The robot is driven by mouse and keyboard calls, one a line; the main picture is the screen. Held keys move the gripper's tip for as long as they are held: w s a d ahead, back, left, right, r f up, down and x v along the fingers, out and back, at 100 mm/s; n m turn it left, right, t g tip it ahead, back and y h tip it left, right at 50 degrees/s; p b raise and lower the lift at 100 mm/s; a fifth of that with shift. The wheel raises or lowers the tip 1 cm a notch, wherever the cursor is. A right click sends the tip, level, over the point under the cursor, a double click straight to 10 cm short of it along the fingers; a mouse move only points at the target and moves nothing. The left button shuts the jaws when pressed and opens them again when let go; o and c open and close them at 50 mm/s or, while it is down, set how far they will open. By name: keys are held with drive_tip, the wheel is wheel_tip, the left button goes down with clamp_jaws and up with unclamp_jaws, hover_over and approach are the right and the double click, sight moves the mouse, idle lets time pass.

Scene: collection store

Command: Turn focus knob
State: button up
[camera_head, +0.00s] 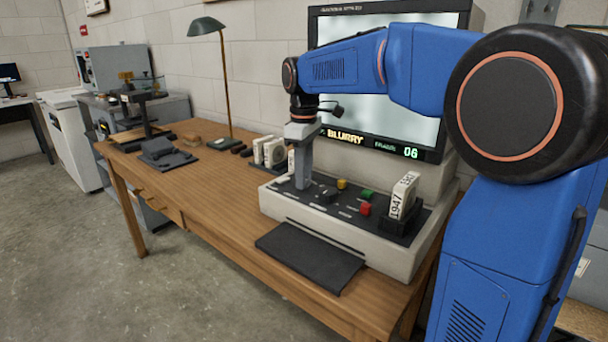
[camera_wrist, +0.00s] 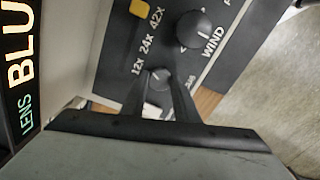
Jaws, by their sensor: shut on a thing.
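The microfilm reader (camera_head: 350,245) stands on the wooden table, with a dark control panel on its pale base. My gripper (camera_head: 302,186) points down at the left part of this panel. In the wrist view my gripper (camera_wrist: 160,80) has its two fingers shut on the small round focus knob (camera_wrist: 159,75), one on each side. A partly covered label is beside it.
A green lamp (camera_head: 207,27) stands behind left.

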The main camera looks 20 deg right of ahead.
drive_tip(key=m, duration=0.4)
drive_tip(key=shift+m, duration=0.4)
idle(0.4)
drive_tip(key=o, duration=1.1)
drive_tip(key=shift+c, duration=0.2)
wheel_tip(320, 180, up, 17)
drive_tip(key=shift+r, duration=0.2)
